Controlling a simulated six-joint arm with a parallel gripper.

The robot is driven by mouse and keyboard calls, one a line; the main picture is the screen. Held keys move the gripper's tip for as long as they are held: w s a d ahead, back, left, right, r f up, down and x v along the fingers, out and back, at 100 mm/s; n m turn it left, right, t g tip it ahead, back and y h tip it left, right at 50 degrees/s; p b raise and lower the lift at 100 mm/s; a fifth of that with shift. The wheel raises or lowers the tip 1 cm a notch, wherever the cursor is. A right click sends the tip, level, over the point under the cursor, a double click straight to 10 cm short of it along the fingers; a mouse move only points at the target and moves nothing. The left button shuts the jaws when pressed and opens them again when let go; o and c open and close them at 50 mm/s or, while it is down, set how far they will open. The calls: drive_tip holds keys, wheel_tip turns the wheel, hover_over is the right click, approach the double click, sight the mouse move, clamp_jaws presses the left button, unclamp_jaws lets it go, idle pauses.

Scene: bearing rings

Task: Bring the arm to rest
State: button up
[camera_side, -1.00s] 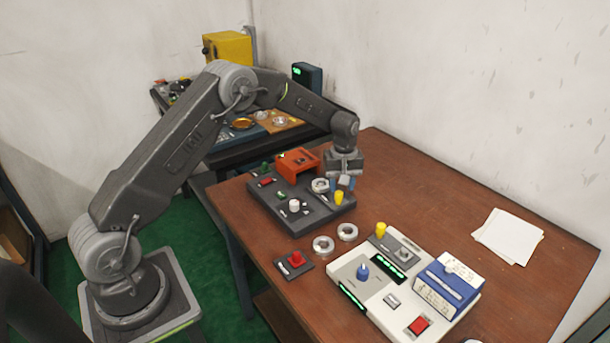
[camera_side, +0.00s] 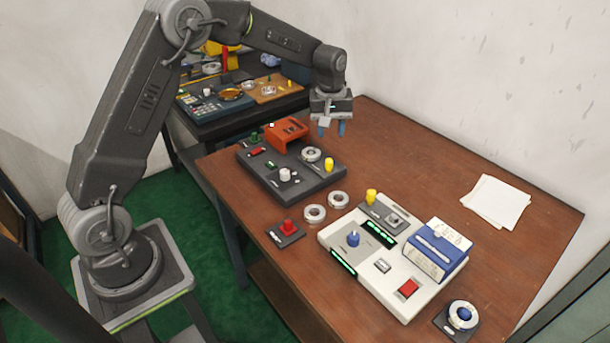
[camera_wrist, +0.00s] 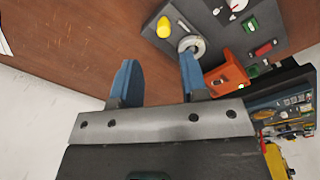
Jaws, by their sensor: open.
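My gripper (camera_side: 332,130) hangs above the far part of the brown table, behind the dark control panel (camera_side: 268,181), with its blue fingers pointing down. In the wrist view my gripper (camera_wrist: 157,80) shows its two blue fingers spread apart with nothing between them. A metal bearing ring (camera_side: 311,154) lies on the dark panel near a yellow knob (camera_side: 328,165); the ring also shows in the wrist view (camera_wrist: 199,45), beside the right finger. Two more rings, the left one (camera_side: 315,213) and the right one (camera_side: 338,199), lie on the table in front of the panel.
A white console (camera_side: 340,235) with a blue-and-white box (camera_side: 437,250) stands at the front. A red button box (camera_side: 287,230) sits left of it, a blue-knobbed dial (camera_side: 462,315) right. White papers (camera_side: 497,201) lie at the right. The table's back right is clear.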

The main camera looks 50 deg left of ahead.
drive_tip(key=s+d+r+m+t, duration=0.2)
drive_tip(key=s+d+r+m, duration=0.3)
drive_tip(key=s+r, duration=0.8)
drive_tip(key=s+d+m+t, duration=0.1)
drive_tip(key=s+d+m, duration=0.1)
drive_tip(key=s, duration=0.7)
drive_tip(key=s+d+m+t, duration=0.1)
drive_tip(key=s+d+m, duration=0.1)
drive_tip(key=s, duration=0.7)
drive_tip(key=shift+s+r+m+t, duration=0.2)
drive_tip(key=shift+s+m+t, duration=0.15)
drive_tip(key=shift+m, duration=0.35)
